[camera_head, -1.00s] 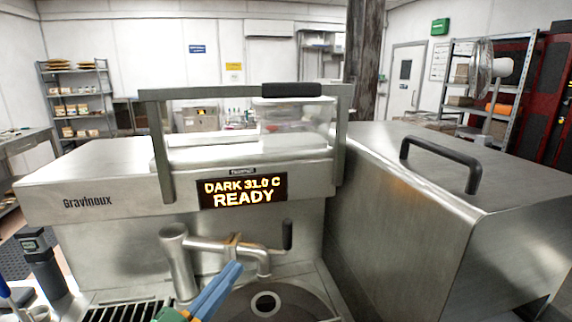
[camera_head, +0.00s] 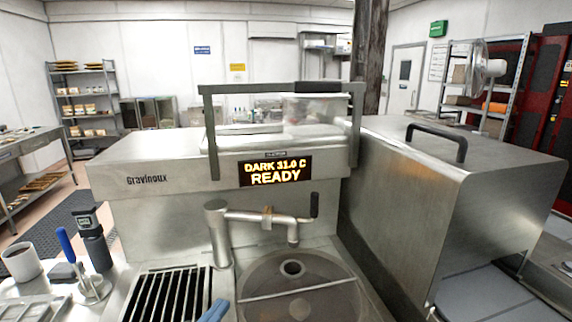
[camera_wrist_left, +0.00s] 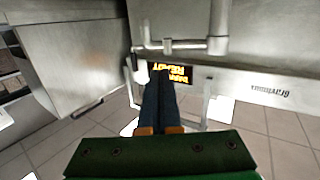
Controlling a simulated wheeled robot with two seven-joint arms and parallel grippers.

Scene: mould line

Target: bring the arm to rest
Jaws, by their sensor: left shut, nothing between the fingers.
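Only the blue tip of my left gripper (camera_head: 217,310) shows at the bottom edge of the head view, between the slotted drain grate (camera_head: 165,295) and the round bowl (camera_head: 335,300). In the left wrist view the two dark fingers (camera_wrist_left: 162,78) lie together, shut and empty, in front of the green gripper body. That view shows the machine upside down. The steel machine marked Gravinoux (camera_head: 150,165) has a lit display (camera_head: 275,172) reading "DARK 31.0 C READY". Its spout (camera_head: 265,217) reaches over the bowl. My right gripper is in neither current view.
A large steel box with a black handle (camera_head: 437,140) stands at the right. At the lower left are a white mug (camera_head: 22,262), a blue-handled tool (camera_head: 67,246) and a dark grey upright device (camera_head: 92,240). Shelves (camera_head: 85,98) stand at the back left.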

